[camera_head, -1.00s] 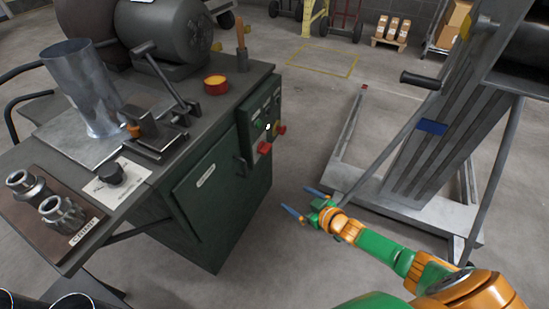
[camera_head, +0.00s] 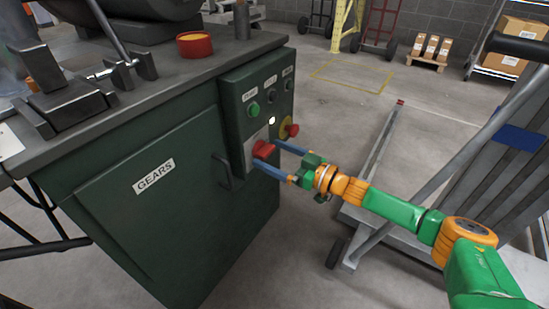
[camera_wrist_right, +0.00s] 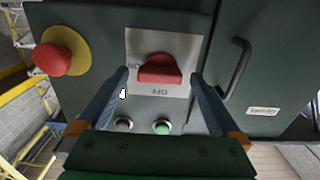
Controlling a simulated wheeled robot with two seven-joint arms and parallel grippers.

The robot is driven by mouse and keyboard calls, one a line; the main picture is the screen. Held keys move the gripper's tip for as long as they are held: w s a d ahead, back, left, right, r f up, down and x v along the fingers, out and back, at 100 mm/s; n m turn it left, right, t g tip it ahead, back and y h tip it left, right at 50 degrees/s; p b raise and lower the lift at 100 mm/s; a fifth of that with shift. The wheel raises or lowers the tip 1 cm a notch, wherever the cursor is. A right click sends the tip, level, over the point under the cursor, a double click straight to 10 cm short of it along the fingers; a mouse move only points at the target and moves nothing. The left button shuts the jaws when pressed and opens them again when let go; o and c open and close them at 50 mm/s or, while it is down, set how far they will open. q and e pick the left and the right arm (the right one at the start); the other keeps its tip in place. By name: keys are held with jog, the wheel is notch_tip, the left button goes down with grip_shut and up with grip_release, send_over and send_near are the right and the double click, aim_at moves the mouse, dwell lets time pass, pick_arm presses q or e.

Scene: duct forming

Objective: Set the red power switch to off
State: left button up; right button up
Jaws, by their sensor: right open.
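The red power switch (camera_head: 264,149) sits on a pale plate on the side of the green cabinet. In the right wrist view, the switch (camera_wrist_right: 159,69) is a red block lying across its plate, its length in line with the ON mark at the left. The OFF mark (camera_wrist_right: 160,91) shows upside down below it. My right gripper (camera_head: 268,158) is open at the panel, with its blue fingers apart. In the wrist view, one finger is on each side of the switch, with gaps visible. Contact cannot be told. My left gripper is out of view.
A red emergency button on a yellow ring (camera_wrist_right: 62,52) is close beside the switch. A green button (camera_head: 254,108) and dark buttons are on the panel above. A cabinet door handle (camera_wrist_right: 235,68) juts out on the other side. A grey metal frame (camera_head: 372,160) stands on the floor behind my arm.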

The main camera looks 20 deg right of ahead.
jog(key=c, duration=1.4)
